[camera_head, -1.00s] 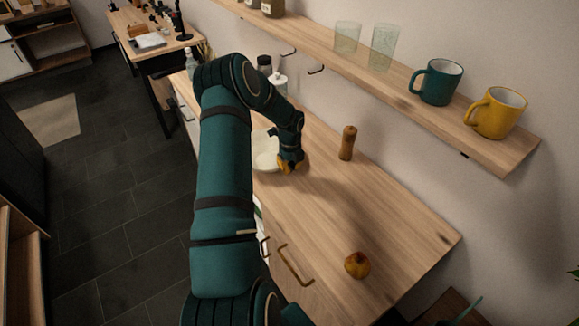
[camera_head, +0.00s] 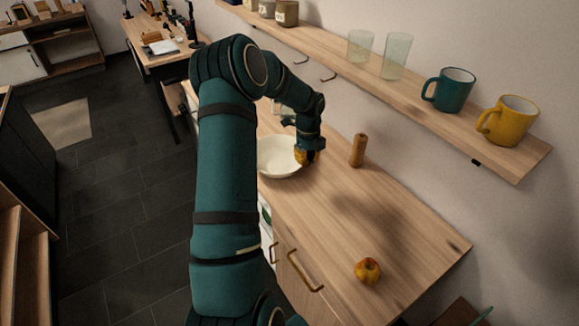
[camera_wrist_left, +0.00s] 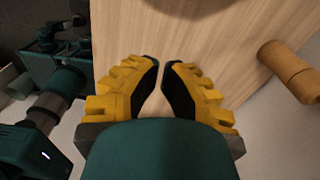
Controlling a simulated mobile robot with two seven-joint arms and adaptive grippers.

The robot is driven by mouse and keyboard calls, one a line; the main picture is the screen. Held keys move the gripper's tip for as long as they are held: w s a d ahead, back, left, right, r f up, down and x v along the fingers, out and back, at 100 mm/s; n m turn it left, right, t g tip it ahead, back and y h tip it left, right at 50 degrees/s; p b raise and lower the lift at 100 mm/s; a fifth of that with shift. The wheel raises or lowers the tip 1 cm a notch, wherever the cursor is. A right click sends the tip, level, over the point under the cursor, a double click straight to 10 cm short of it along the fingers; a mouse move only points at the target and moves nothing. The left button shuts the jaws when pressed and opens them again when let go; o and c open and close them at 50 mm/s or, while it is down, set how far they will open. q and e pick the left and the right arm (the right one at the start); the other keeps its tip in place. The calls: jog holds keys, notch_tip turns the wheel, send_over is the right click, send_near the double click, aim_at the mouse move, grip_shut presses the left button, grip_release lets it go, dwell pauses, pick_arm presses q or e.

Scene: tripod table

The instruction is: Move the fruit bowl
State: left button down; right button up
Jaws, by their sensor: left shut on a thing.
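The fruit bowl (camera_head: 277,160), round and cream-white, shows in the head view toward the far part of the wooden counter. My arm hides its left side, and it looks empty where I see inside. My left gripper (camera_head: 307,158) is at the bowl's right rim with its yellow fingers shut on it. In the left wrist view the fingers (camera_wrist_left: 162,68) are close together; the pinched rim is hard to make out there. My right gripper is not in view.
A wooden mill (camera_head: 358,150) stands right of the bowl, also in the wrist view (camera_wrist_left: 290,72). A red-yellow fruit (camera_head: 368,271) lies at the near end of the counter (camera_head: 400,225). A wall shelf (camera_head: 440,125) with mugs and glasses overhangs. The counter's middle is clear.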

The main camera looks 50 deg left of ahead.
pick_arm(q)
jog(key=s+a+f+m+t+y+p, duration=0.1)
jog(key=s+a+f+m+t, duration=0.3)
jog(key=s+a+m, duration=0.45)
jog(key=s+a+f+m+t, duration=0.2)
jog(key=s+a+m+t, duration=0.35)
jog(key=s+m, duration=0.5)
jog(key=shift+n+g, duration=0.25)
jog(key=shift+n, duration=0.55)
jog(key=x, duration=1.1)
jog(key=shift+w+a+r+p, duration=0.25)
jog(key=shift+a+r+p, duration=0.05)
jog(key=shift+a, duration=0.05)
jog(key=shift+w, duration=0.55)
